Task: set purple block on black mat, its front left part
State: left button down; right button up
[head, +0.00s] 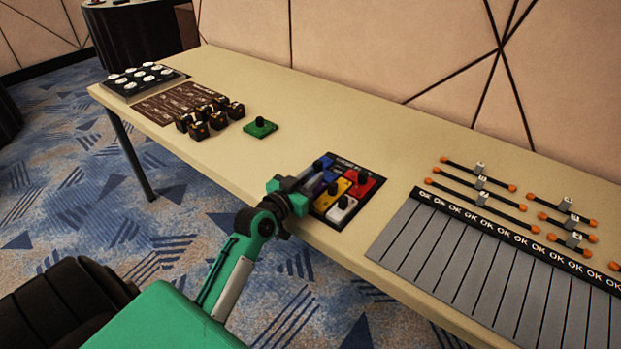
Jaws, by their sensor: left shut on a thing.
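My left gripper (299,186) is at the mat's left side, shut on the purple block (317,183), which is partly hidden by the fingers. I cannot tell whether the purple block touches the mat. My right gripper is not in view.
A green knobbed block (260,127) lies on the table (300,105) left of the mat. Several dark small boxes (209,118) and a board of white discs (141,78) are farther left. A grey striped panel (480,255) and orange-ended rods (475,180) are at right.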

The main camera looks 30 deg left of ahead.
pick_arm(q)
jog(key=shift+f, duration=0.1)
jog(key=c, duration=1.7)
grip_release()
jog(key=o, duration=0.4)
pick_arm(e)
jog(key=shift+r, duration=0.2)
pick_arm(q)
jog(key=shift+s, duration=0.15)
jog(key=s, duration=1)
jog(key=shift+a, duration=0.4)
jog(key=shift+s+a, duration=0.1)
jog(key=shift+s, duration=0.75)
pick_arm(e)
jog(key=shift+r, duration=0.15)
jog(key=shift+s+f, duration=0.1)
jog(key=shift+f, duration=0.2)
